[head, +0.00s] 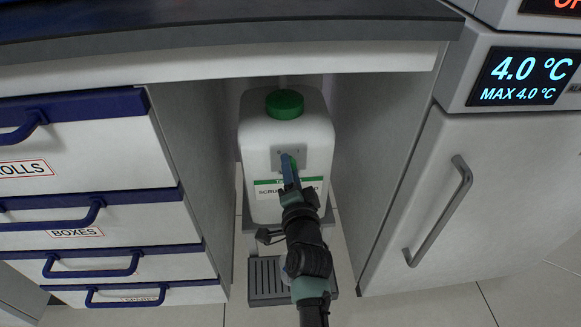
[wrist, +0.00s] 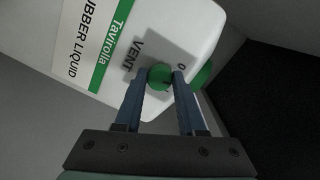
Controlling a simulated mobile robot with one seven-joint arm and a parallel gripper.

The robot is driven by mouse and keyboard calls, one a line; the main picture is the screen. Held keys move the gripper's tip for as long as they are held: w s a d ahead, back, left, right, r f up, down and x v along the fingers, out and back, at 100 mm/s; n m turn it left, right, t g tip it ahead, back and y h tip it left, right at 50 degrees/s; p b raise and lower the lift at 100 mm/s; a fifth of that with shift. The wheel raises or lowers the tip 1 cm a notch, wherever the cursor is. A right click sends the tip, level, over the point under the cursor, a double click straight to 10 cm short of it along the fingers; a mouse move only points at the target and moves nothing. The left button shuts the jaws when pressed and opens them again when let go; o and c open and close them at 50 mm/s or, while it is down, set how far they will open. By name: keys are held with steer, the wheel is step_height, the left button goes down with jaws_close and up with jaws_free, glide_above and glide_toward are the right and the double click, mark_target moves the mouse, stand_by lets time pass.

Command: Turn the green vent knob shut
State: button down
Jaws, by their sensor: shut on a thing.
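The green vent knob (wrist: 160,77) sits on a grey plate (head: 318,157) on the front of a white canister (head: 255,135). In the wrist view the plate reads VENT and 0. My gripper (wrist: 162,78) has its blue fingers on both sides of the knob and is shut on it. In the head view my gripper (head: 288,160) reaches the plate and hides most of the knob. How far the knob is turned is hard to tell.
The canister has a green cap (head: 284,104) and stands in a recess under a dark counter (head: 220,35). Drawers with blue handles (head: 95,265) are on the left. A fridge with a grey handle (head: 440,210) is on the right. A grey slotted tray (head: 268,281) lies below.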

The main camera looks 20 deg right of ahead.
steer(key=n+p, duration=0.1)
steer(key=n, duration=0.4)
steer(key=shift+n, duration=0.3)
steer(key=shift+p, duration=0.3)
steer(key=c, duration=0.5)
jaws_free()
steer(key=p+v, duration=0.3)
steer(key=v, duration=1)
steer(key=shift+a, duration=0.25)
steer(key=shift+w, duration=0.1)
